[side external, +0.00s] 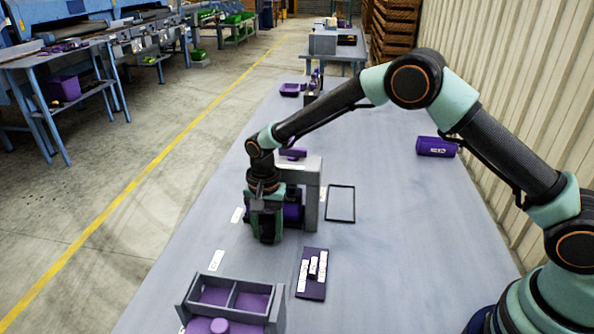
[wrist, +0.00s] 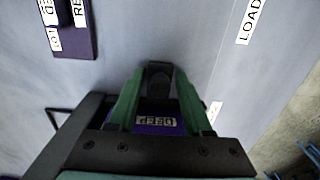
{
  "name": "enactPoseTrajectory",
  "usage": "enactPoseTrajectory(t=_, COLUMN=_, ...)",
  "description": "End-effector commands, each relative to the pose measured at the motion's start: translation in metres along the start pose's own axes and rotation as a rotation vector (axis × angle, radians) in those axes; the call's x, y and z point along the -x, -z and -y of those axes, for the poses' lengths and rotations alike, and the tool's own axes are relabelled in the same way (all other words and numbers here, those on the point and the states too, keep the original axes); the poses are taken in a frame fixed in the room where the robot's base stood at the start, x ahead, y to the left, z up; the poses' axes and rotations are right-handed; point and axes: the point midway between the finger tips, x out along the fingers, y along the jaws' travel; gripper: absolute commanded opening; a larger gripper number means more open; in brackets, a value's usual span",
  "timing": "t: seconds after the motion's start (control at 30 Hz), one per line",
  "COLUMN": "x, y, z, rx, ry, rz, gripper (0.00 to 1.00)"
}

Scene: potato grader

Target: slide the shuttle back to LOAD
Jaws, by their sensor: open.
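My gripper (side external: 266,238) points down in front of a grey upright frame (side external: 312,195). In the wrist view its two green fingers (wrist: 158,95) are apart, around or over a dark upright piece (wrist: 158,76). Behind that piece is a purple block (wrist: 158,126) with a white label that seems to read DEEP, upside down. A purple body (side external: 293,212) shows beside the gripper at the frame; it may be the shuttle, mostly hidden. I cannot tell whether the fingers touch anything. The LOAD label (wrist: 250,20) lies on the table, away from the gripper.
Table between is clear.

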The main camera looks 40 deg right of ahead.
Motion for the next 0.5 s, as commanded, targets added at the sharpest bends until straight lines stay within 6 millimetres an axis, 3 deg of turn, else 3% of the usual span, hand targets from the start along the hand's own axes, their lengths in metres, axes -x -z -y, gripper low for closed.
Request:
enactPoseTrajectory(t=0.07, x=0.0001, y=0.0, z=0.0, rx=0.0, ry=0.0, rz=0.0, gripper=0.5)
enactPoseTrajectory(t=0.1, x=0.0001, y=0.0, z=0.0, rx=0.0, ry=0.0, rz=0.0, gripper=0.35)
enactPoseTrajectory(t=0.2, x=0.0002, y=0.0, z=0.0, rx=0.0, ry=0.0, rz=0.0, gripper=0.04)
enactPoseTrajectory(t=0.5, x=0.0004, y=-0.0009, z=0.0002, rx=0.0, ry=0.0, rz=0.0, gripper=0.04)
